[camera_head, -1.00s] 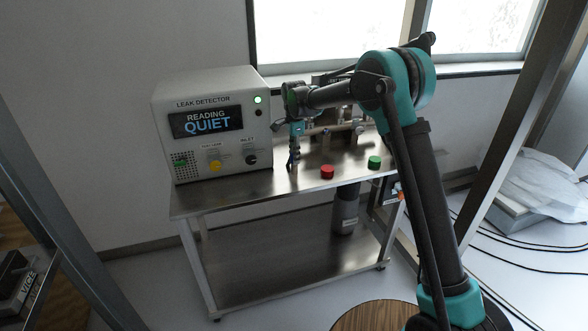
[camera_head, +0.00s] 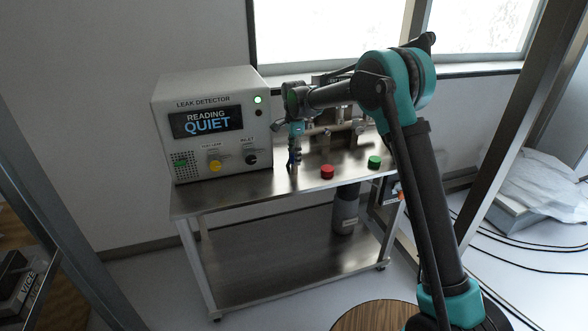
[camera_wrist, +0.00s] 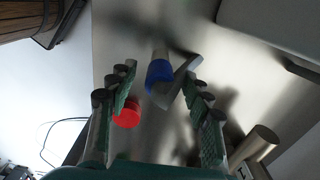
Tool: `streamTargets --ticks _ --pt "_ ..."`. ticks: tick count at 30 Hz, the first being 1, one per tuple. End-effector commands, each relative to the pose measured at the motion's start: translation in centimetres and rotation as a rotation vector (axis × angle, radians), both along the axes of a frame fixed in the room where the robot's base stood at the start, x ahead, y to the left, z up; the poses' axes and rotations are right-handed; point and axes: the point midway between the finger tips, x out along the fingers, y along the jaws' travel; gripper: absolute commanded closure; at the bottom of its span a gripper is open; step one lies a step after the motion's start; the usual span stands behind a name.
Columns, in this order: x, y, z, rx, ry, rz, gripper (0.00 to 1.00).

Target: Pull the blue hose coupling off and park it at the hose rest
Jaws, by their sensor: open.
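The blue hose coupling (camera_wrist: 159,73) shows in the wrist view, on the end of a pale tube, between and slightly beyond my fingertips. My gripper (camera_wrist: 157,78) is open, one finger on each side of it, with visible gaps. In the head view my gripper (camera_head: 294,156) points down over the steel bench top, right of the leak detector (camera_head: 212,124); a small blue patch shows at its fingers. A grey lever-like piece (camera_wrist: 181,76) lies close beside the coupling in the wrist view. I cannot make out the hose rest.
A red button (camera_head: 327,171) and a green button (camera_head: 374,162) stand on the bench (camera_head: 262,190) near its front edge. The red one also shows by my left finger in the wrist view (camera_wrist: 127,113). Metal pipework (camera_head: 335,130) stands behind. A metal cylinder (camera_wrist: 256,146) is at lower right.

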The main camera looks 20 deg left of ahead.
Motion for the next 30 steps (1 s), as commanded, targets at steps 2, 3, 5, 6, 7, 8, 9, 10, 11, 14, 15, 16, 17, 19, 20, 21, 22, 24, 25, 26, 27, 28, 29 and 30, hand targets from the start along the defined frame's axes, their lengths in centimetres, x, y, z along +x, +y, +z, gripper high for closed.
streamTargets --ticks 2,3,5,6,7,8,9,10,11,14,15,16,17,19,20,21,22,24,25,26,27,28,29,30 --pt "0.0 0.0 0.5 0.0 0.0 0.0 0.5" --pt "0.0 0.0 0.7 0.0 0.0 0.0 0.5" --pt "0.0 0.0 1.0 0.0 0.0 0.0 0.5" --pt "0.0 0.0 1.2 0.0 0.0 0.0 0.5" --pt "0.0 0.0 1.4 0.0 0.0 0.0 0.5" --pt "0.0 0.0 1.5 0.0 0.0 0.0 0.5" --pt "0.0 0.0 1.8 0.0 0.0 0.0 0.5" --pt "0.0 0.0 1.9 0.0 0.0 0.0 0.5" --pt "0.0 0.0 2.1 0.0 0.0 0.0 0.5" --pt "0.0 0.0 2.6 0.0 0.0 0.0 0.5" --pt "0.0 0.0 2.8 0.0 0.0 0.0 0.5" --pt "0.0 0.0 3.0 0.0 0.0 0.0 0.5" --pt "0.0 0.0 3.2 0.0 0.0 0.0 0.5" --pt "0.0 0.0 3.6 0.0 0.0 0.0 0.5" --pt "0.0 0.0 3.7 0.0 0.0 0.0 0.5" --pt "0.0 0.0 4.0 0.0 0.0 0.0 0.5" --pt "0.0 0.0 4.1 0.0 0.0 0.0 0.5" --pt "0.0 0.0 4.5 0.0 0.0 0.0 0.5" --pt "0.0 0.0 4.6 0.0 0.0 0.0 0.5" --pt "0.0 0.0 4.8 0.0 0.0 0.0 0.5" --pt "0.0 0.0 5.0 0.0 0.0 0.0 0.5" --pt "0.0 0.0 5.2 0.0 0.0 0.0 0.5" --pt "0.0 0.0 5.3 0.0 0.0 0.0 0.5" --pt "0.0 0.0 5.6 0.0 0.0 0.0 0.5"
